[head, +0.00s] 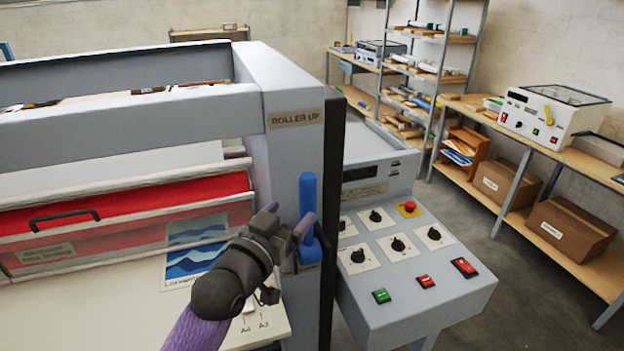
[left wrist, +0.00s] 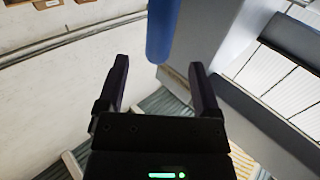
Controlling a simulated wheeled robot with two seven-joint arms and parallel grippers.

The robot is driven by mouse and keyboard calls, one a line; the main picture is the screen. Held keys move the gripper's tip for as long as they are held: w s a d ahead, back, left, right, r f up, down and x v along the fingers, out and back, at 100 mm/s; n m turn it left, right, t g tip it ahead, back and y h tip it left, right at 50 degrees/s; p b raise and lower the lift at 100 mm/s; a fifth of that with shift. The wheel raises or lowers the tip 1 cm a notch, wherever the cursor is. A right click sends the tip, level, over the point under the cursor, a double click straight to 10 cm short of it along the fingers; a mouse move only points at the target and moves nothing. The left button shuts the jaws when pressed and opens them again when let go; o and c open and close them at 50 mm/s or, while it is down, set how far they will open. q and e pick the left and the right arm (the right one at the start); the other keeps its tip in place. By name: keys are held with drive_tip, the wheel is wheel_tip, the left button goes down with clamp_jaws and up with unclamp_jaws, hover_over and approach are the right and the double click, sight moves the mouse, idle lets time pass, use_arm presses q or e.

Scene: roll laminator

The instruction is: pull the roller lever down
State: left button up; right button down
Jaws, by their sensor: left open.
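The roller lever (head: 308,192) is a blue upright bar on the front of the machine's grey right-hand post, below a "ROLLER UP" label (head: 297,118). My left gripper (head: 290,217) is at the lever's lower half, and a fingertip covers part of it. In the left wrist view the blue lever (left wrist: 162,28) comes in from the top, and its end shows between the tips of the open fingers (left wrist: 159,64). I cannot tell whether a finger touches it. My right gripper is not in view.
The control panel (head: 405,275) with knobs, buttons and a red emergency stop (head: 409,207) stands just right of the post. A red guarded roller section (head: 130,215) and a pale feed table (head: 90,310) with a blue wave picture (head: 195,247) lie left. Shelves and a bench stand behind.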

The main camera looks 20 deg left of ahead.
sight(312, 190)
use_arm(q)
drive_tip(key=w, duration=0.3)
drive_tip(key=w+d, duration=0.1)
drive_tip(key=w, duration=0.5)
drive_tip(key=shift+d+f, duration=0.2)
drive_tip(key=shift+d, duration=0.2)
clamp_jaws()
